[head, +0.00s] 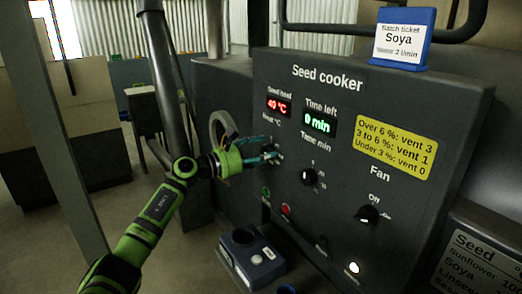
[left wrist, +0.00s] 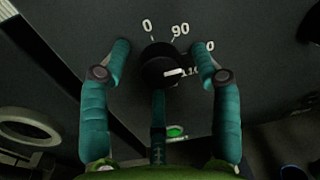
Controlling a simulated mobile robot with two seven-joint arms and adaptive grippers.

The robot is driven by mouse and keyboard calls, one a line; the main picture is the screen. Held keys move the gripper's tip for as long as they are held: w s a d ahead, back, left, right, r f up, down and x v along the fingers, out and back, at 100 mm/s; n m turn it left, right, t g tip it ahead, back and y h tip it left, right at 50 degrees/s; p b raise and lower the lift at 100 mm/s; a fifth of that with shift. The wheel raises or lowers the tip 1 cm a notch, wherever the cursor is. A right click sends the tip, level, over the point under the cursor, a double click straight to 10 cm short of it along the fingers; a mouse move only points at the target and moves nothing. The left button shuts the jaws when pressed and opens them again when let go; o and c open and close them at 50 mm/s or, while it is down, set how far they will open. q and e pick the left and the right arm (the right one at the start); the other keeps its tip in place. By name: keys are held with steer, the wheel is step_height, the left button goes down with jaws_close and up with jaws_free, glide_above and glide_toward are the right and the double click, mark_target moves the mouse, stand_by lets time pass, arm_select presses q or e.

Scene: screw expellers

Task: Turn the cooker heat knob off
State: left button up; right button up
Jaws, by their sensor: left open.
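The seed cooker panel (head: 330,85) fills the right half of the head view. Its heat knob (left wrist: 160,64) is black and round, with a white mark facing right, towards a partly hidden number beside 0 and 90. My left gripper (head: 271,154) is at the panel under the red seed heat display (head: 278,105) and hides most of the knob in the head view. In the left wrist view my left gripper (left wrist: 163,50) is open, one teal finger on each side of the knob. Whether the fingers touch it I cannot tell. My right gripper is out of view.
The time knob (head: 309,177) and fan knob (head: 368,214) sit to the right. A green button (head: 266,191) and a red button (head: 285,210) are below. A blue-grey box (head: 250,256) stands under the panel. A Soya ticket (head: 401,43) stands on top.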

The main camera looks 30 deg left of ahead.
arm_select(q)
steer(key=c, duration=1.1)
steer(key=shift+c, duration=0.2)
steer(key=shift+n, duration=0.4)
steer(key=n+p, duration=0.1)
steer(key=n, duration=0.2)
steer(key=shift+n, duration=0.3)
steer(key=n+p, duration=0.2)
steer(key=n, duration=0.1)
steer(key=shift+r+n, duration=0.1)
steer(key=shift+n, duration=0.3)
steer(key=n+p, duration=0.3)
steer(key=n, duration=0.2)
steer(key=shift+n+t, duration=0.4)
steer(key=shift+s+n+y+p, duration=0.1)
steer(key=shift+n+y+p, duration=0.3)
steer(key=shift+n+p, duration=1.4)
steer(key=shift+n+b, duration=0.5)
steer(key=shift+n, duration=0.2)
